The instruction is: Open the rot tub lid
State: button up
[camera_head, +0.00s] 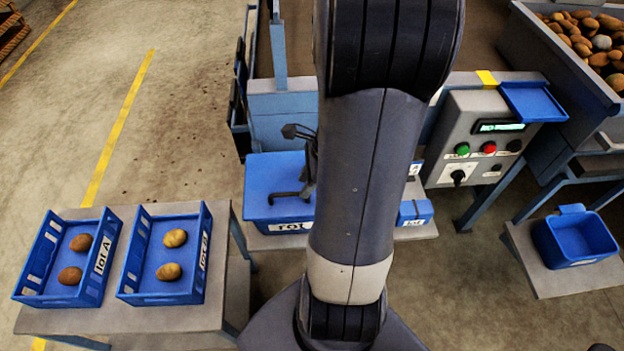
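The rot tub (262,212) is a blue box with a white label, partly cut off by my arm, reading "ROT". It stands on a low grey stand left of the control panel. Its flat blue lid (268,172) lies over the top and looks shut. A thin dark bar, perhaps a handle, shows near the lid's right part. My gripper (305,178) is a dark shape over the right part of the lid, largely hidden behind my arm. I cannot tell whether it touches the lid or whether its fingers are open.
Two blue crates, lot A (53,285) and lot B (137,281), stand on a table at left, each with two potatoes. A control panel (465,140) with buttons is right of my arm. A small blue bin (571,262) stands at right. Floor at left is clear.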

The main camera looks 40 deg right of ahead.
jog(key=shift+b+x, duration=1.5)
jog(key=shift+x, duration=1.15)
jog(key=shift+c, duration=0.3)
jog(key=shift+r, duration=0.1)
grip_shut()
